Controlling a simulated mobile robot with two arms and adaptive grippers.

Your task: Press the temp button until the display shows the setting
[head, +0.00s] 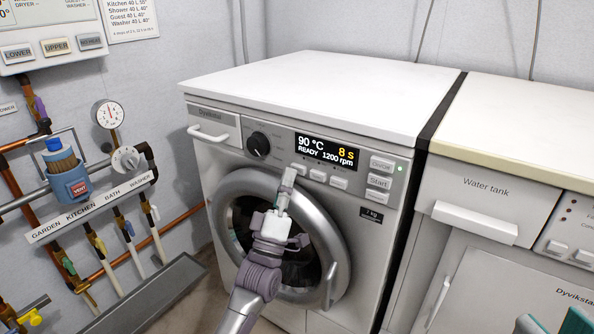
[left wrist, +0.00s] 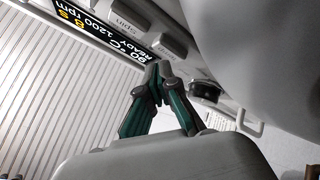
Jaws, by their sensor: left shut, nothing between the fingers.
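The washing machine's display (head: 327,151) reads 90 °C, 8 s, READY and 1200 rpm. It also shows upside down in the left wrist view (left wrist: 90,30). A row of small buttons sits under it. The leftmost button (head: 299,168) is below the 90 °C reading; I cannot read its label in the head view. My left gripper (head: 289,174) is shut and empty, its tips close to that button; I cannot tell if they touch. Its fingertips (left wrist: 158,70) meet in the left wrist view. My right gripper (head: 555,325) is open at the bottom right, partly cut off.
A black dial (head: 258,145) is left of the display. Option and Start buttons (head: 379,181) are at its right. The round door (head: 333,245) lies behind my left arm. Pipes and a gauge (head: 109,114) line the left wall. A water tank unit (head: 485,186) stands right.

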